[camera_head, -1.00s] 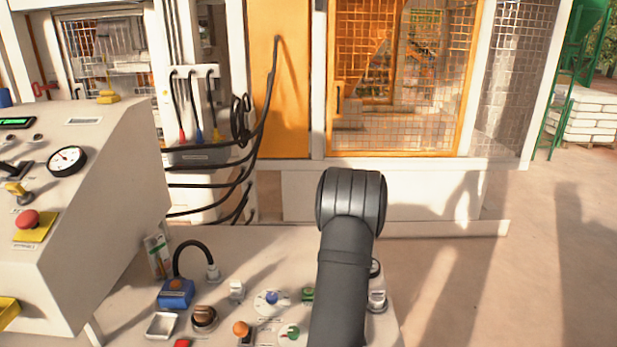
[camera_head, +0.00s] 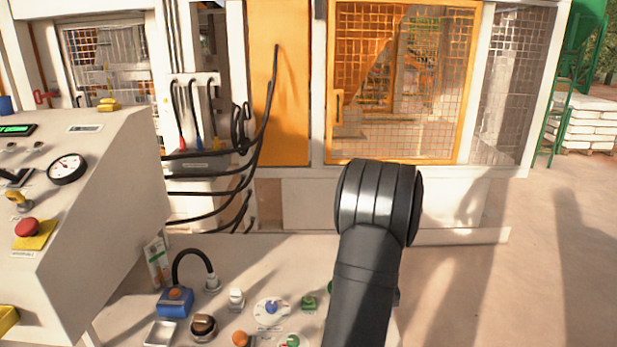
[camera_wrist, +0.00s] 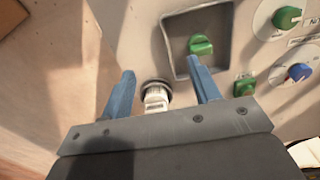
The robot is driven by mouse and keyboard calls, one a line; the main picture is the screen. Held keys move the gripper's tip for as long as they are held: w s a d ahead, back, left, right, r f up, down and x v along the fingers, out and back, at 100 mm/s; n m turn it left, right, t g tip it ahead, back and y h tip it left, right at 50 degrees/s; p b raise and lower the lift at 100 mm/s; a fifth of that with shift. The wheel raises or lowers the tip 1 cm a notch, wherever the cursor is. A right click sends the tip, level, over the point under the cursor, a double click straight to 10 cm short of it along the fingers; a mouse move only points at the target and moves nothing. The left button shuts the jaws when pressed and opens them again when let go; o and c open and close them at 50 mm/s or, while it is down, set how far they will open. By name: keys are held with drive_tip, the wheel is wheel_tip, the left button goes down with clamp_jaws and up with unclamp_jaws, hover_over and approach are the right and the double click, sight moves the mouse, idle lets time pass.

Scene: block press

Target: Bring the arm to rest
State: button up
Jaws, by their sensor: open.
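My gripper (camera_wrist: 162,82) shows in the wrist view with its two blue-grey fingers spread apart. It is open, and nothing is held in it. A white knob with a dark collar (camera_wrist: 155,97) on the panel appears between the fingers; I cannot tell how far below them it is. A green knob in a square recess (camera_wrist: 201,45) is just beyond the right finger. In the head view only my dark arm shows, over the right end of the panel; my gripper is hidden there.
The control panel (camera_head: 262,262) carries a blue box with a cable (camera_head: 175,301), a blue dial (camera_head: 271,308) and several knobs. A sloped console (camera_head: 95,215) with a red button (camera_head: 27,227) stands at left. An orange mesh gate (camera_head: 400,90) is behind. Open floor (camera_head: 560,260) lies at right.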

drive_tip(key=w+a+f, duration=0.1)
drive_tip(key=w+a, duration=0.4)
drive_tip(key=w, duration=0.1)
drive_tip(key=w+a+f, duration=0.1)
drive_tip(key=w+a, duration=0.4)
drive_tip(key=a, duration=0.1)
drive_tip(key=w+a+f, duration=0.1)
drive_tip(key=w+a, duration=0.4)
drive_tip(key=w, duration=0.1)
drive_tip(key=shift+w+a, duration=0.3)
drive_tip(key=shift+w+a+f, duration=0.1)
drive_tip(key=shift+w+a, duration=0.25)
drive_tip(key=shift+a, duration=0.3)
